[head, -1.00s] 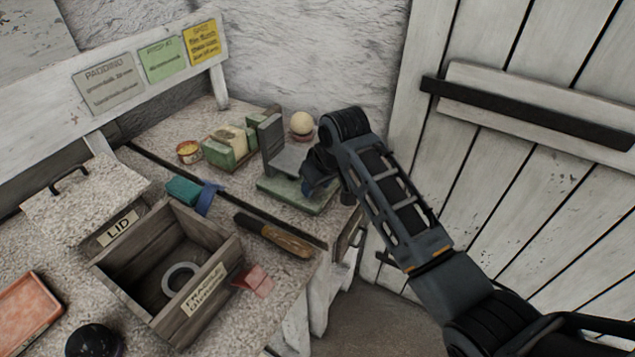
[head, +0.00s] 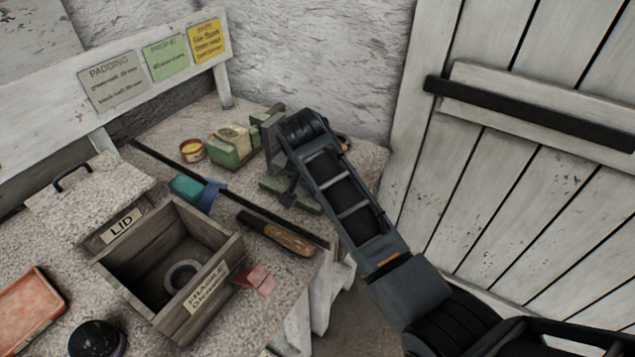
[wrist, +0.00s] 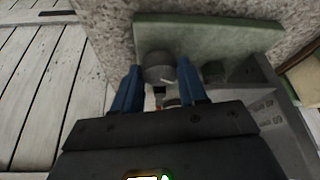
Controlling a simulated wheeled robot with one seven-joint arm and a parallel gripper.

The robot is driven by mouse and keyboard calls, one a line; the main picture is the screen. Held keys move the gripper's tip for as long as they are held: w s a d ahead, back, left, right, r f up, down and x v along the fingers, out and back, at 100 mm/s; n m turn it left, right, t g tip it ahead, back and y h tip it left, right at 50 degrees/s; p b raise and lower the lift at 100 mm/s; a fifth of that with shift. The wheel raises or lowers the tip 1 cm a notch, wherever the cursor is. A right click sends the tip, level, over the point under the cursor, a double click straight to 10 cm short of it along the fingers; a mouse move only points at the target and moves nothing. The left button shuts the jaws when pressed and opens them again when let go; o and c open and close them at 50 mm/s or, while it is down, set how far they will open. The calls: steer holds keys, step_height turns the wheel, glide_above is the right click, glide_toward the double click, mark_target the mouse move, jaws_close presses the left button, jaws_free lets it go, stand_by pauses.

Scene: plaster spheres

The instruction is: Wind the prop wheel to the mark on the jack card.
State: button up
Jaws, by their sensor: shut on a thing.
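In the wrist view, a grey round wheel (wrist: 158,66) with a pale line on its face sits between the two blue fingers of my gripper (wrist: 158,82), which is shut on it. Behind it is a green base (wrist: 215,38), with a grey upright block (wrist: 262,75) at the right. In the head view, the green base (head: 308,200) shows partly behind my arm, and the wheel is hidden there. A green card (head: 165,58) headed PROP AT is on the back board; its lower line is too small to read surely.
A grey PADDING card (head: 112,83) and a yellow card (head: 206,41) flank the green card. An open wooden crate (head: 215,290) holds a grey ring (head: 182,277). A wood-handled tool (head: 277,234), green blocks (head: 230,145) and a small tin (head: 192,150) lie nearby. A plank door (head: 540,160) stands right.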

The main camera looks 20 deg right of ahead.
steer(key=shift+w+r+m+g+h, duration=0.15)
steer(key=shift+m+g+h, duration=0.2)
steer(key=shift+m, duration=0.75)
steer(key=o, duration=1.1)
steer(key=shift+c, duration=0.2)
